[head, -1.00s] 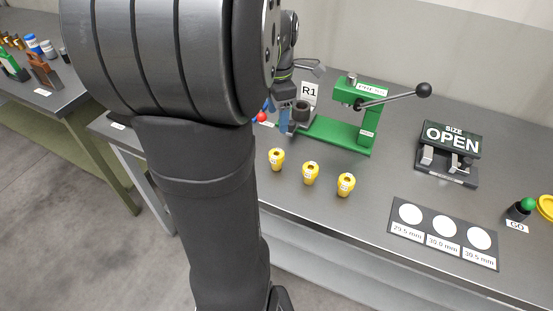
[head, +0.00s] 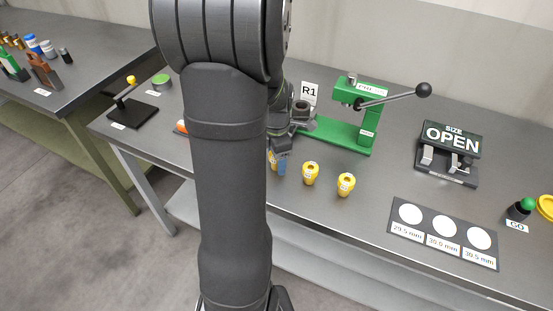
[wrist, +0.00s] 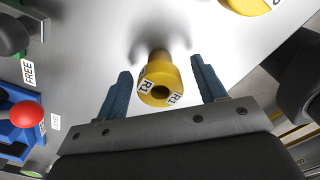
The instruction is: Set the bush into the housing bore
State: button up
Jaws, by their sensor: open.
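Three yellow bushes stand in a row on the bench: the left one (head: 271,160) partly hidden by my gripper, the middle one (head: 310,173) and the right one (head: 346,184). A dark ring-shaped housing (head: 301,112) stands at the left end of the green press (head: 340,134), by an R1 sign. My gripper (head: 281,163) is at the left bush. In the wrist view, my open blue fingers (wrist: 160,75) are on either side of a yellow bush (wrist: 158,82) with a centre hole and white labels that seem to read R1. A gap shows on both sides.
The press lever (head: 393,97) sticks out to the right. A SIZE OPEN gauge (head: 448,150), a plate with three white circles (head: 443,235) and a green GO button (head: 527,204) lie farther right. A black fixture (head: 133,112) and a green round item (head: 162,82) stand at the left.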

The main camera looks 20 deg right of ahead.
jog(key=shift+f, duration=0.4)
jog(key=shift+c, duration=0.4)
jog(key=c, duration=1.1)
